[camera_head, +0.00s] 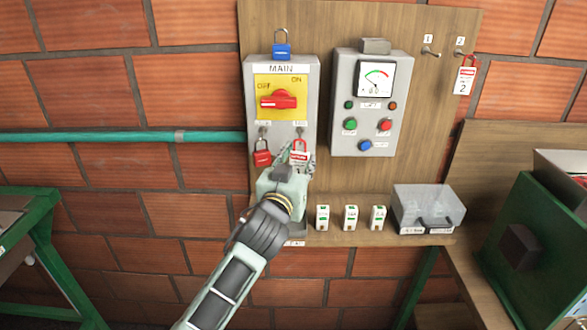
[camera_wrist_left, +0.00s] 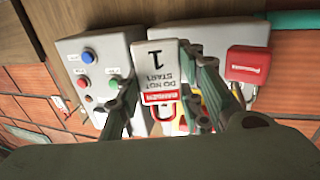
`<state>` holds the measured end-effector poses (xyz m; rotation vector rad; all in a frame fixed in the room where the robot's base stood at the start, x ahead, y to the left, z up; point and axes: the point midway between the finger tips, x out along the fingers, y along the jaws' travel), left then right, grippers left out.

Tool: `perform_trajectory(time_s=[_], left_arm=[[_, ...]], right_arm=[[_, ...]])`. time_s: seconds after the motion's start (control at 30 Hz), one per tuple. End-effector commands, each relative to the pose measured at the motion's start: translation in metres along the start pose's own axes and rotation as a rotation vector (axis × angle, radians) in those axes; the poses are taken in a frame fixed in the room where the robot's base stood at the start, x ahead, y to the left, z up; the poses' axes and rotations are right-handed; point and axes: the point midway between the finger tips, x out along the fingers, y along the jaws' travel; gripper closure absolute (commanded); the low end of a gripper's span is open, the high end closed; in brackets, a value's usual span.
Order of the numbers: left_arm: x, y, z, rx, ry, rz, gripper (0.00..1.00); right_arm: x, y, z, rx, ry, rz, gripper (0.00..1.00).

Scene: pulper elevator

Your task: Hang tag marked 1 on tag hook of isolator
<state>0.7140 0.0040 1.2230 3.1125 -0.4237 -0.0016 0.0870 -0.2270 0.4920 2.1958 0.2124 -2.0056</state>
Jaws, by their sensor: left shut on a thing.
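The isolator (camera_head: 311,95) is a grey box marked MAIN with a yellow plate and a red handle (camera_head: 279,100), which lies roughly level. Two small hooks sit below the plate. A red padlock (camera_head: 262,153) hangs at the left one; it also shows in the wrist view (camera_wrist_left: 248,65). My left gripper (camera_head: 295,162) is at the right one, shut on the tag marked 1 (camera_head: 300,156). In the left wrist view, the tag (camera_wrist_left: 158,70) appears upside down between the fingers (camera_wrist_left: 165,112). Whether its red loop is around the hook I cannot tell. My right gripper is not in view.
A blue padlock (camera_head: 282,51) hangs on top of the isolator. A meter box (camera_head: 342,120) with buttons stands to its right. Hook 1 (camera_head: 431,52) is empty; tag 2 (camera_head: 464,82) hangs beside it. Small white blocks (camera_head: 350,217) and a clear box (camera_head: 428,207) line the lower ledge.

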Motion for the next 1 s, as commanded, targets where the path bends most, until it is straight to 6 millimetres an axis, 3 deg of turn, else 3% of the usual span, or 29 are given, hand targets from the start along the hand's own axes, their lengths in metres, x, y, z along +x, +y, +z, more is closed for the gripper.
perform_trajectory(time_s=[0.5, 1.0], left_arm=[[0.024, -0.006, 0.009, -0.001, 0.0, 0.001, 0.85], [0.026, -0.007, 0.011, 0.0, 0.001, 0.001, 0.85]], right_arm=[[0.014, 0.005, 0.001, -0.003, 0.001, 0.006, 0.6], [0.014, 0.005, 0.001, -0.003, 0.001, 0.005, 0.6]])
